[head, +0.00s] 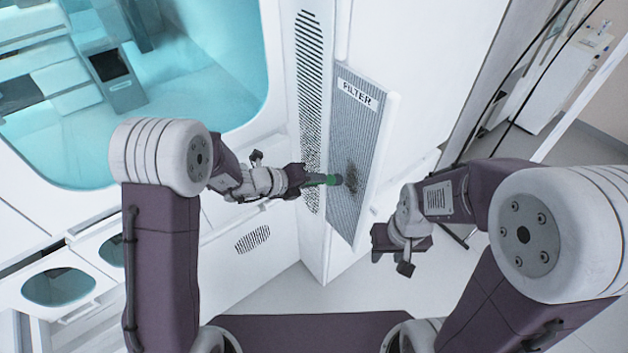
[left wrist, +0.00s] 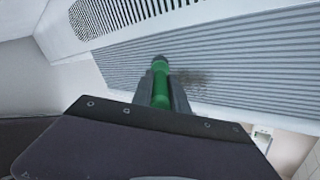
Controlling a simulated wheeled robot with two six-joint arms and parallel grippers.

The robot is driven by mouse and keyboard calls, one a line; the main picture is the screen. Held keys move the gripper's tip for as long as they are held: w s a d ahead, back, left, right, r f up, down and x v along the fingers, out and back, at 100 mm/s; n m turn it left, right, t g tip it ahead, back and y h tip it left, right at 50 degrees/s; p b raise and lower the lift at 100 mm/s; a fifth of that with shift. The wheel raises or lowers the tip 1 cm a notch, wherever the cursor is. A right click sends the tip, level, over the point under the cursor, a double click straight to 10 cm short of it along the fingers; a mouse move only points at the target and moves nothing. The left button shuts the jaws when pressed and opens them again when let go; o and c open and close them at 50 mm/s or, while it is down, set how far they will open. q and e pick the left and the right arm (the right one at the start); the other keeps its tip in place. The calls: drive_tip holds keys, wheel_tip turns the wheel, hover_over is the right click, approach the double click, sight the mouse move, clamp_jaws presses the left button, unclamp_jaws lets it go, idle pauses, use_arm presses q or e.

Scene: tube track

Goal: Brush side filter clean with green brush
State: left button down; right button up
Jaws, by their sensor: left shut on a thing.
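The side filter (head: 345,204) is a grey ribbed panel with a "FILTER" label on the side of the white cabinet. A dark dirt patch (head: 351,178) sits at its middle. My left gripper (head: 312,180) is shut on the green brush (head: 333,180), which points at the filter. The brush tip is at or very near the dirt; I cannot tell whether it touches. In the left wrist view the green brush (left wrist: 160,88) stands between the fingers, with the dirt patch (left wrist: 190,79) just right of its tip. My right gripper (head: 391,254) hangs empty right of the filter, its fingers apart.
The white cabinet (head: 433,60) carries a slotted vent (head: 309,70) left of the filter. A large teal window (head: 215,60) is at the upper left. Black cables (head: 513,70) and a white cart (head: 570,65) are at the right. Open floor (head: 290,293) lies below.

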use_arm(q)
drive_tip(key=shift+r+p, duration=1)
drive_tip(key=shift+r, duration=0.5)
drive_tip(key=shift+f, duration=0.15)
drive_tip(key=shift+s+d+f+b, duration=0.15)
drive_tip(key=shift+f+b, duration=0.2)
drive_tip(key=shift+b, duration=0.2)
drive_tip(key=shift+s+d+f+b, duration=0.1)
drive_tip(key=shift+s+f+b, duration=0.05)
drive_tip(key=shift+f+b, duration=0.3)
drive_tip(key=shift+s+d+f+b, duration=0.1)
drive_tip(key=shift+b, duration=0.2)
drive_tip(key=shift+s+d+f+b, duration=0.3)
drive_tip(key=shift+f+b, duration=0.25)
drive_tip(key=shift+b, duration=0.2)
drive_tip(key=shift+s+d+f+b, duration=0.15)
drive_tip(key=shift+s+f+b, duration=0.2)
drive_tip(key=shift+f+b, duration=0.3)
drive_tip(key=shift+s+d+f+b, duration=0.3)
drive_tip(key=shift+f+b, duration=0.2)
drive_tip(key=shift+b, duration=0.3)
